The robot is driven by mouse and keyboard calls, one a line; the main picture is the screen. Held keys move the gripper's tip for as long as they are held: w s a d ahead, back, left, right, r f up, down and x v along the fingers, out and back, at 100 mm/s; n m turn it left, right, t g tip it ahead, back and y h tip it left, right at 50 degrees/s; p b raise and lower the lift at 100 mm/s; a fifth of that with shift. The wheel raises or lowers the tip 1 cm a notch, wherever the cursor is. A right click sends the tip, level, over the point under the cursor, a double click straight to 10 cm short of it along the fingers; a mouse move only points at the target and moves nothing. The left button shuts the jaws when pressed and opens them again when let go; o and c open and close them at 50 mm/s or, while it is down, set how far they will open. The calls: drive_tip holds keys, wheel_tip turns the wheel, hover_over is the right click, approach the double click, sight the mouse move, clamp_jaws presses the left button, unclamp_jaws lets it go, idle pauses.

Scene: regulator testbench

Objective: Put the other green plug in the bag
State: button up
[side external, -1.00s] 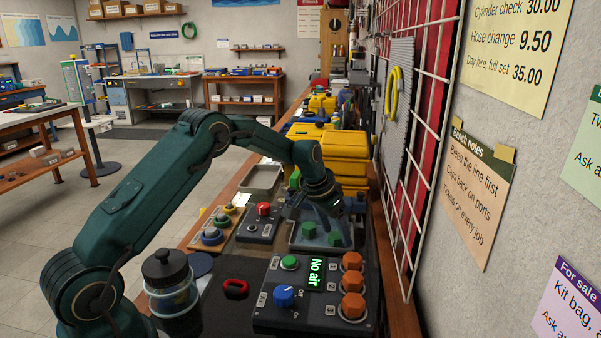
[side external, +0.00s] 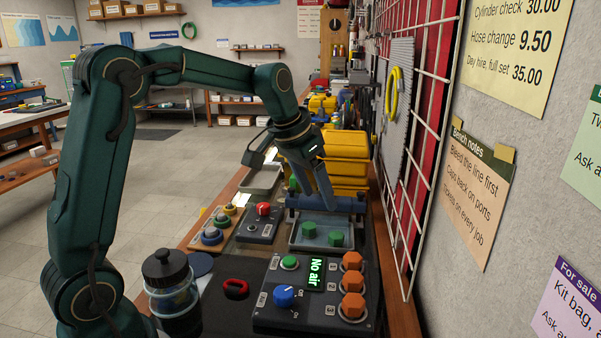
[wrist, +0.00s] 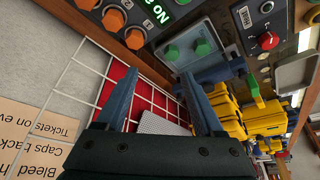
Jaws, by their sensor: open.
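Two green plugs, a left one (side external: 308,229) and a right one (side external: 336,238), lie apart in a shallow, pale, see-through container (side external: 320,247). I cannot tell whether this is the bag or a tray. The wrist view shows the container (wrist: 186,32) beyond my fingertips, with two plugs, one (wrist: 171,52) and another (wrist: 202,46). My gripper (side external: 322,196) is above the container's far side, clear of the plugs. In the wrist view my gripper (wrist: 158,76) is open, with nothing between its fingers.
A blue bar-shaped thing (side external: 346,205) lies along the container's far edge. Yellow cases (side external: 340,160) stand behind. A control box (side external: 268,318) with orange knobs is in front. A wire grid (side external: 395,200) rises on the right.

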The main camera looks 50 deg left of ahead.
drive_tip(key=s+d, duration=0.3)
drive_tip(key=s, duration=0.7)
drive_tip(key=s+d+f+t, duration=0.1)
drive_tip(key=s+d, duration=0.3)
drive_tip(key=s, duration=0.6)
drive_tip(key=shift+s+d, duration=0.25)
drive_tip(key=shift+s, duration=0.1)
